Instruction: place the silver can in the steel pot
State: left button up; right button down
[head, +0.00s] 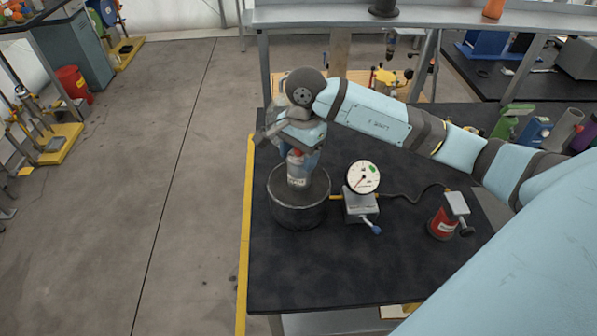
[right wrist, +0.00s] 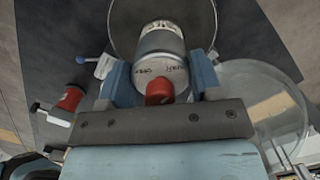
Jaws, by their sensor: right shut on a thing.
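The silver can (head: 297,177) has a red cap and is upright, held by my right gripper (head: 298,148). Its lower end is over the round opening of the dark steel pot (head: 298,217), which stands near the table's left edge. I cannot tell whether the can touches the pot's floor. In the right wrist view the two blue fingers of the gripper (right wrist: 161,82) are on either side of the can (right wrist: 160,48), with the pot's rim (right wrist: 116,20) beyond it. My left gripper is not in view.
A dial gauge (head: 362,177) on a grey block stands right of the pot. A red canister (head: 441,223) is farther right, with a hose (head: 405,198) between. A clear glass vessel (right wrist: 282,112) is beside the gripper. The table's front (head: 320,275) is clear.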

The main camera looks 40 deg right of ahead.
aim_at(299, 174)
notch_tip(299, 174, down, 6)
jog(key=shift+f+p, duration=0.15)
jog(key=shift+p, duration=0.2)
jog(key=shift+f, duration=0.1)
jog(key=shift+f, duration=0.1)
jog(key=c, duration=0.7)
grip_release()
jog(key=shift+f, duration=0.1)
jog(key=shift+c, duration=0.2)
jog(key=o, duration=0.4)
jog(key=shift+o, duration=0.2)
